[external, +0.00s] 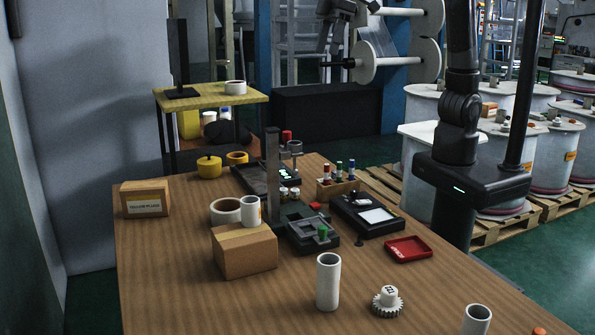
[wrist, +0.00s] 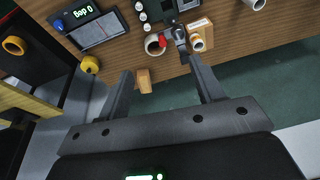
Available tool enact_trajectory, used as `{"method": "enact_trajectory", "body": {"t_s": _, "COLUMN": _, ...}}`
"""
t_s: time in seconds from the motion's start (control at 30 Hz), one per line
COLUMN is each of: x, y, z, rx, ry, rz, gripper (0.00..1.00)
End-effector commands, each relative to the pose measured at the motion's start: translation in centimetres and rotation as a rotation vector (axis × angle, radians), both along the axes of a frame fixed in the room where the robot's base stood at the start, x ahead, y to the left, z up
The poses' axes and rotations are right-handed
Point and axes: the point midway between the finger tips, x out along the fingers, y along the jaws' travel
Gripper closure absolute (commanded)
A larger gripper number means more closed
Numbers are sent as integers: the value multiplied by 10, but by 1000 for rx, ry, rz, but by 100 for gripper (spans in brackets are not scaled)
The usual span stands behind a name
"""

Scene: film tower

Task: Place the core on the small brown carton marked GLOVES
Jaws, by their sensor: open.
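White tubes that look like cores stand on the wooden table. One (external: 328,282) is upright near the front, and one (external: 476,321) is at the lower edge. A shorter one (external: 250,209) appears to stand on a plain brown carton (external: 246,252). Another brown carton (external: 145,199), with a white label, sits at the table's left edge. I cannot read GLOVES on either. In the wrist view, my gripper (wrist: 163,85) is open and empty, its fingers apart above the table edge. A small carton (wrist: 144,81) shows between them.
A wide white roll (external: 225,211) sits behind the plain carton. The front left tabletop is clear.

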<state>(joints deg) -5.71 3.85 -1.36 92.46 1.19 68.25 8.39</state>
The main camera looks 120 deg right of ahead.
Motion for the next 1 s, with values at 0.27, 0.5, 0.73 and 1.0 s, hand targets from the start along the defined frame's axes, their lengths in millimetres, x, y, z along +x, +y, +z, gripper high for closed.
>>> {"method": "enact_trajectory", "body": {"t_s": 0.27, "x": -103, "y": -21, "z": -1, "rx": -12, "ry": -80, "rz": 19, "gripper": 39}}
{"method": "enact_trajectory", "body": {"t_s": 0.5, "x": -188, "y": -34, "z": -28, "rx": -32, "ry": -146, "rz": 38, "gripper": 39}}
{"method": "enact_trajectory", "body": {"t_s": 0.73, "x": -253, "y": -41, "z": -68, "rx": -53, "ry": -200, "rz": 53, "gripper": 39}}
{"method": "enact_trajectory", "body": {"t_s": 1.0, "x": -282, "y": -44, "z": -93, "rx": -65, "ry": -226, "rz": 60, "gripper": 39}}
